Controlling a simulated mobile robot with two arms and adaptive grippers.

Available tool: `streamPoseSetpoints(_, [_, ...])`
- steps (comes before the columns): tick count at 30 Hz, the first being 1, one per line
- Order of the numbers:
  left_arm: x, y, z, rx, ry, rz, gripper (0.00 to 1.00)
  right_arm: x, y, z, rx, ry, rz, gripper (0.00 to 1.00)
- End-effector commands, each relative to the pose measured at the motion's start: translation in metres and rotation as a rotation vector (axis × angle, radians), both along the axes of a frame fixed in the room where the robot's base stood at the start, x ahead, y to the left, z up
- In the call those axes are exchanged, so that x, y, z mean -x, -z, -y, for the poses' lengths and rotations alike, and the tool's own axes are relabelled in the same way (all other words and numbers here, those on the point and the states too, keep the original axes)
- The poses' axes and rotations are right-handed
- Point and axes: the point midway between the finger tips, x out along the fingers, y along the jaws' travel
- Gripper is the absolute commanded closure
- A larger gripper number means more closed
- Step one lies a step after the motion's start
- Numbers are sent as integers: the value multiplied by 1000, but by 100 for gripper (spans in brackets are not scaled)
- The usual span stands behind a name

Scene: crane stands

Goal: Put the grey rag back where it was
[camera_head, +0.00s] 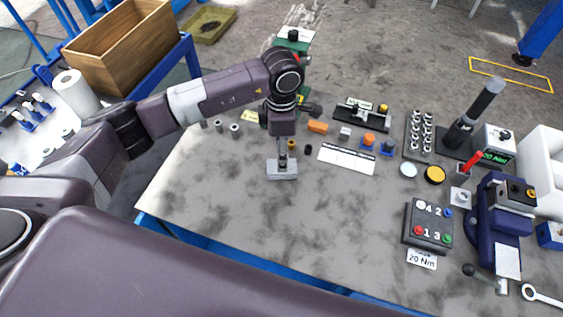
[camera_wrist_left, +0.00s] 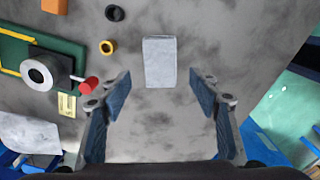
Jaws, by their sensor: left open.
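The grey rag (camera_head: 284,174) is a small, flat, light grey rectangle on the workbench, near its front left part. In the left wrist view the rag (camera_wrist_left: 160,62) lies ahead of the fingertips, centred between them. My left gripper (camera_head: 282,158) points down above the rag and hides part of it in the head view. In the wrist view its blue-padded fingers (camera_wrist_left: 160,82) are spread apart with nothing between them. I cannot tell the exact height over the rag. My right gripper is not in view.
An orange block (camera_head: 317,127), a yellow ring (camera_wrist_left: 107,47) and a black ring (camera_wrist_left: 115,13) lie close by. A white label strip (camera_head: 346,158) is to the right. A button box (camera_head: 428,224) and a blue vise (camera_head: 497,215) stand further right. The bench front is clear.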

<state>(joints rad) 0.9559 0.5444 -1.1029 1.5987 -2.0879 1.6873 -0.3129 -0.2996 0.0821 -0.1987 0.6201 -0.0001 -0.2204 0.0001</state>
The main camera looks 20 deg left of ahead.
Motion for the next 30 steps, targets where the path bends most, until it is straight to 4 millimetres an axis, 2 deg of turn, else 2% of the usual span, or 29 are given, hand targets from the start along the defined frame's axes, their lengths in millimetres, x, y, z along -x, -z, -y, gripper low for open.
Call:
streamPoseSetpoints(4, [-1,-27,0,0,2,3,44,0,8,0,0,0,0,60])
streamPoseSetpoints(10, [0,-48,0,1,0,0,44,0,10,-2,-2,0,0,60])
streamPoseSetpoints(30, [0,-50,0,0,0,-1,44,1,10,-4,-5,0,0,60])
